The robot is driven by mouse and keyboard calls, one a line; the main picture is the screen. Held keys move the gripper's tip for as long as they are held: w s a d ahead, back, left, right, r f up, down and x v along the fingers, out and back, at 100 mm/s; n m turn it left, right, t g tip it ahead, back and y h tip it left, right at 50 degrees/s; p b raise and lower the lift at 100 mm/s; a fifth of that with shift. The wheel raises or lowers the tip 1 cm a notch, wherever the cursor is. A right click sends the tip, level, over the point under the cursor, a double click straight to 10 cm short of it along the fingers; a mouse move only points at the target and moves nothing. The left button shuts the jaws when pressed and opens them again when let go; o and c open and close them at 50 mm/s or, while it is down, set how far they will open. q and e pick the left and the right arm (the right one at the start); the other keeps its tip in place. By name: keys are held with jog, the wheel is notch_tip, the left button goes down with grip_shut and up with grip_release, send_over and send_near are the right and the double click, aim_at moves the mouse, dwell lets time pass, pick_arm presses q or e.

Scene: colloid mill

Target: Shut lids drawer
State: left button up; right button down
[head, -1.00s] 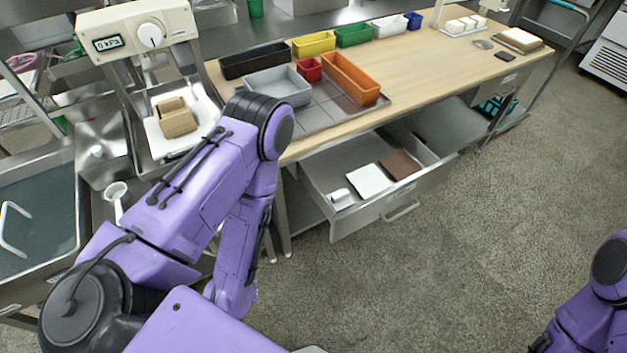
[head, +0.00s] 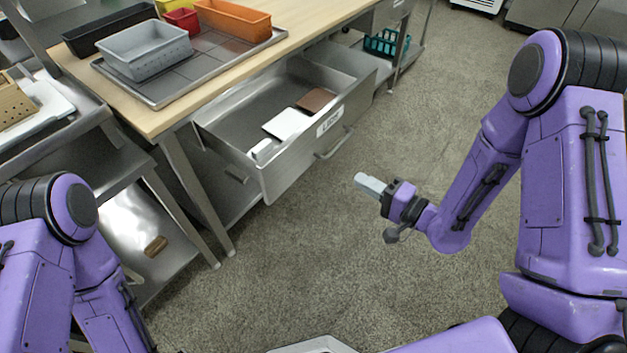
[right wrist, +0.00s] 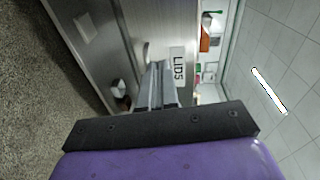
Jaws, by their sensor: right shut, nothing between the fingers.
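The lids drawer (head: 277,165) under the wooden-topped table stands pulled open in the head view. It holds a white item, a white square and a brown square, and its front has a LIDS label (head: 330,121) and a bar handle (head: 334,143). My right gripper (head: 362,181) is shut and empty, in front of the drawer and to the right of the handle, apart from it. In the right wrist view the shut fingers (right wrist: 157,85) point toward the drawer front beside the label (right wrist: 179,67). My left arm shows at lower left, but its gripper is out of view.
The table (head: 160,118) carries a metal tray (head: 266,46) with grey, red and orange bins. Table legs and a lower shelf stand left of the drawer. A teal basket (head: 386,43) is at the back. The floor before the drawer is clear.

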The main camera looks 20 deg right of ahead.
jog(key=y, duration=0.1)
send_near(305, 148)
jog(key=x, duration=0.6)
jog(key=shift+w+a, duration=0.3)
jog(key=shift+w, duration=0.1)
